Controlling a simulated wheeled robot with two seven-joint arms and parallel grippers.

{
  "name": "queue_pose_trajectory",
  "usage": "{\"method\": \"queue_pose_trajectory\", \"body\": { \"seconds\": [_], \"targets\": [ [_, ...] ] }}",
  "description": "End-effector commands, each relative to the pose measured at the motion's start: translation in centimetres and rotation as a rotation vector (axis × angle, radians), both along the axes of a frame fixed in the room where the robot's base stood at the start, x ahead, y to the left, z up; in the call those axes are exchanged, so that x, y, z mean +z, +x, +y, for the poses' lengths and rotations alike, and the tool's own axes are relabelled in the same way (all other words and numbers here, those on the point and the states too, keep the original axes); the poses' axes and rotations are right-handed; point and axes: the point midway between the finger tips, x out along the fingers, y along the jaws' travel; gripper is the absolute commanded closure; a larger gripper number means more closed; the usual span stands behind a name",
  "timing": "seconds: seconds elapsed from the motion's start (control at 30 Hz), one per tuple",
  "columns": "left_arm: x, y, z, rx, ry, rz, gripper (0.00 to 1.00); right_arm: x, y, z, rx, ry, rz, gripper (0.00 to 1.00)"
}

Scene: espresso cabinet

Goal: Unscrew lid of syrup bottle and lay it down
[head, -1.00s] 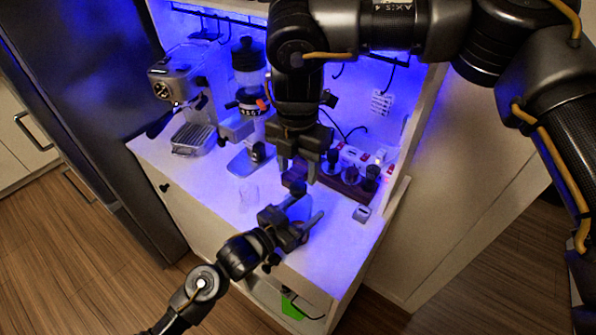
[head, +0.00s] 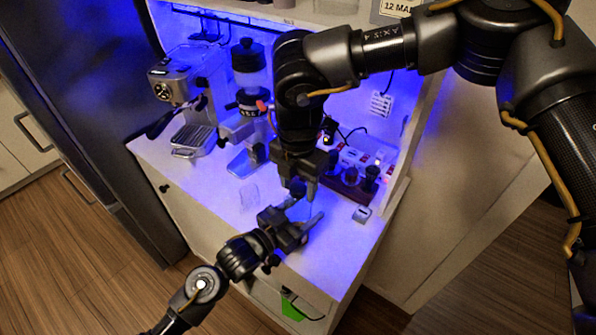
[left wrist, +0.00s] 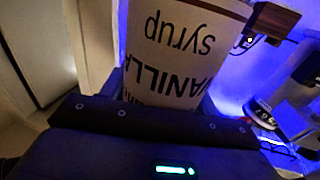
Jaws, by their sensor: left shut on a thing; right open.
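The syrup bottle (left wrist: 182,50) fills the top middle of the left wrist view, its pale label reading "vanilla syrup" upside down. My left gripper (head: 302,222) is shut on the bottle near the front of the counter; in the head view the grippers mostly hide the bottle. My right gripper (head: 299,192) points down from above, open, with its fingertips right over the left gripper, at the bottle's top. I cannot make out the lid clearly between the right fingers.
An espresso machine (head: 180,85) and a grinder (head: 249,75) stand behind. A dark wooden rack (head: 348,190) and a small metal box (head: 362,214) are at right. The front-left counter is clear.

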Motion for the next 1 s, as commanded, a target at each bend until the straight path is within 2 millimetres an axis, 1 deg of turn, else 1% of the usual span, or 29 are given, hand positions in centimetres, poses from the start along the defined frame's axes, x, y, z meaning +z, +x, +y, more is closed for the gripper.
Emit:
{"method": "queue_pose_trajectory", "body": {
  "seconds": [0.13, 0.37, 0.47, 0.7, 0.77, 0.87, 0.97, 1.0],
  "targets": [
    [-0.01, 0.02, 0.02, 0.001, 0.0, 0.0, 1.0, -0.62, -0.02, 0.04, 0.0, 0.001, -0.001, 0.49],
    [-0.01, 0.03, 0.03, 0.001, 0.0, 0.0, 1.0, -0.66, -0.01, 0.03, 0.0, 0.001, -0.001, 0.49],
    [-0.01, 0.02, 0.02, 0.001, 0.0, 0.0, 1.0, -0.65, -0.01, 0.03, 0.0, 0.001, -0.001, 0.61],
    [-0.01, 0.03, 0.03, 0.001, 0.0, 0.0, 1.0, -0.63, -0.01, 0.02, 0.0, 0.001, -0.001, 0.92],
    [-0.01, 0.04, 0.03, 0.001, 0.0, 0.0, 1.0, -0.63, 0.0, 0.01, 0.003, 0.001, -0.001, 0.93],
    [-0.01, 0.04, 0.04, 0.001, 0.0, 0.0, 1.0, -0.62, 0.0, 0.0, 0.062, 0.0, 0.0, 0.93],
    [-0.01, 0.04, 0.05, 0.002, 0.0, 0.0, 1.0, -0.6, -0.01, -0.02, 0.23, 0.001, 0.0, 0.93],
    [-0.01, 0.04, 0.05, 0.002, 0.0, 0.0, 1.0, -0.59, -0.01, -0.02, 0.322, 0.001, 0.001, 0.94]
  ]
}}
